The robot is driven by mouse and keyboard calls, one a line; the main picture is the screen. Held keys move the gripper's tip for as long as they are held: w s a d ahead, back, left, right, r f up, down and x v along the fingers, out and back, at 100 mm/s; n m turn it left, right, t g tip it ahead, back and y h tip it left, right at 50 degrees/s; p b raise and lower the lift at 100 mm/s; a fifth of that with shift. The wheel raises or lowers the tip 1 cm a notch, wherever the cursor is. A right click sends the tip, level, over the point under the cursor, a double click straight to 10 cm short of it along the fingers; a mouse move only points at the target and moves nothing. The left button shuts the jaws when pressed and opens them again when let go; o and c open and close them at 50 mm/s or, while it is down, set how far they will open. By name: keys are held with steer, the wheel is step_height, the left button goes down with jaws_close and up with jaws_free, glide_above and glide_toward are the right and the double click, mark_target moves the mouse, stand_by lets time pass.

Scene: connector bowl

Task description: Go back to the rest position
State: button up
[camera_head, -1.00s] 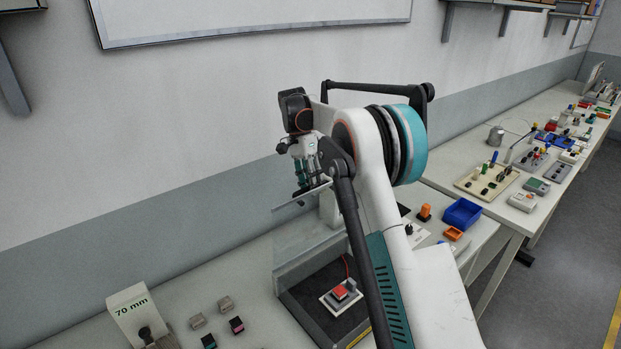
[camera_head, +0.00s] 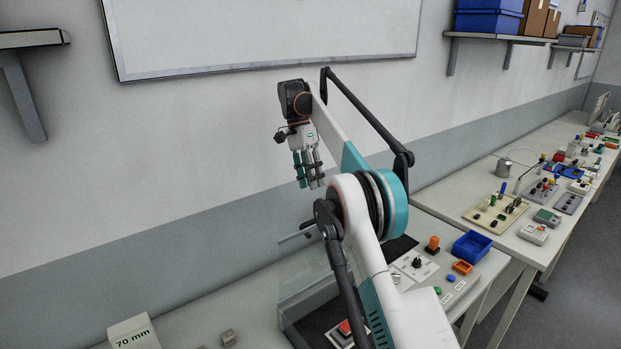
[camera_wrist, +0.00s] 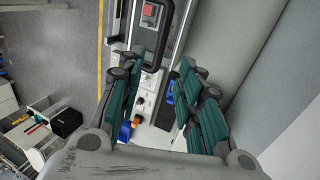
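My gripper (camera_head: 308,184) hangs fingers down from my raised arm in the head view, high above the workbench and in front of the wall. In the wrist view my gripper (camera_wrist: 160,65) shows its two green-padded fingers spread apart with nothing between them. It touches nothing that I can see. The bench and floor lie well below it.
A clear-walled box (camera_head: 303,291) with a red button (camera_head: 345,327) stands below my arm, partly hidden by it. A blue bin (camera_head: 472,246) and an orange part (camera_head: 433,244) lie to its right. A "70 mm" block (camera_head: 134,334) is at lower left.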

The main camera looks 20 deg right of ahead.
steer(key=shift+r, duration=0.15)
steer(key=s+a+r+n+t+b, duration=0.1)
steer(key=s+n+t+b, duration=0.25)
steer(key=s, duration=0.65)
steer(key=s+a+r+n+t+b, duration=0.15)
steer(key=s+n+b, duration=0.3)
steer(key=s, duration=0.45)
steer(key=s+a+f+n+t+y+b, duration=0.1)
steer(key=s+f+n+t+b, duration=0.5)
steer(key=s+f, duration=1.6)
steer(key=shift+s+a+f+b, duration=0.2)
steer(key=shift+s+a+b, duration=0.4)
steer(key=shift+s+b, duration=0.3)
